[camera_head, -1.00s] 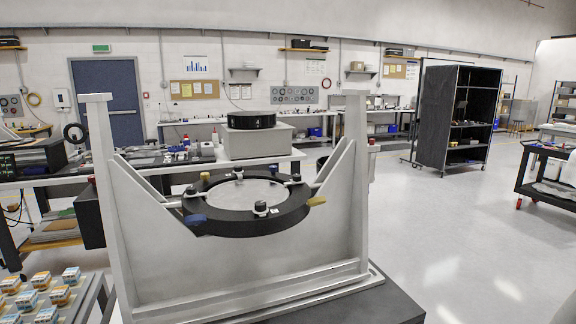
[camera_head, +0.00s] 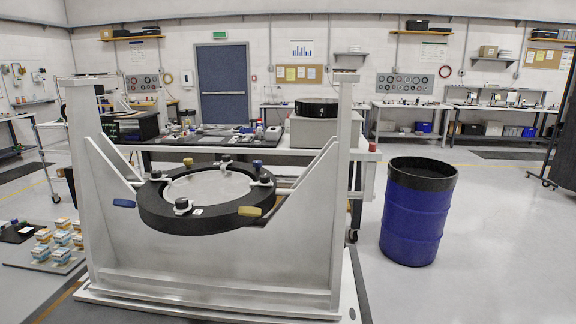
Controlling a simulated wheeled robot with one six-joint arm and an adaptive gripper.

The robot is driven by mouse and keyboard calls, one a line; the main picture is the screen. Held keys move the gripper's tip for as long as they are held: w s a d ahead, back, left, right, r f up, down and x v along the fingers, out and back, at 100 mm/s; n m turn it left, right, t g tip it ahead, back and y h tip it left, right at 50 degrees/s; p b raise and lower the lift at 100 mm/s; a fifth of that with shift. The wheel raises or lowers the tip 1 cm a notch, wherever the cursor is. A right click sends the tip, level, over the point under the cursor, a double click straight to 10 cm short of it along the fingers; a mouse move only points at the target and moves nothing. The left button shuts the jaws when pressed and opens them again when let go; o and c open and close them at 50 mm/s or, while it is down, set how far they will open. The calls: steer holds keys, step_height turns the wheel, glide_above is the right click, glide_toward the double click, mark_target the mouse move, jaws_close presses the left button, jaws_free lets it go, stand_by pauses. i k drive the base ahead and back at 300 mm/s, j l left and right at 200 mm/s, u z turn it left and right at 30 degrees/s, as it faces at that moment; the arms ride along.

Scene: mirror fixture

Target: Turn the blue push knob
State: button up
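The mirror fixture (camera_head: 210,262) is a pale metal frame with two uprights, standing in front of me in the head view. It holds a black ring (camera_head: 165,219) around a pale round mirror (camera_head: 212,187). A blue piece (camera_head: 124,203) sticks out at the ring's left edge. A yellow piece (camera_head: 250,211) sits at its front right. My gripper is not in view.
A blue barrel (camera_head: 416,222) stands on the floor right of the fixture. A workbench (camera_head: 270,153) runs behind the fixture. The floor at the right front is clear.

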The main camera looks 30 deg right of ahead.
mark_target(257, 164)
steer(key=k+l+u, duration=0.1)
steer(key=l, duration=0.45)
steer(key=k+l, duration=0.1)
steer(key=l, duration=0.4)
steer(key=k+l+u, duration=0.15)
steer(key=l, duration=0.4)
steer(key=i+l, duration=0.15)
steer(key=l, duration=0.2)
steer(key=i+l+u, duration=0.1)
steer(key=l, duration=0.25)
steer(key=i+l, duration=0.25)
steer(key=l, duration=0.15)
steer(key=i+l+u, duration=0.1)
steer(key=l, duration=0.25)
steer(key=i+l, duration=0.2)
steer(key=l, duration=0.2)
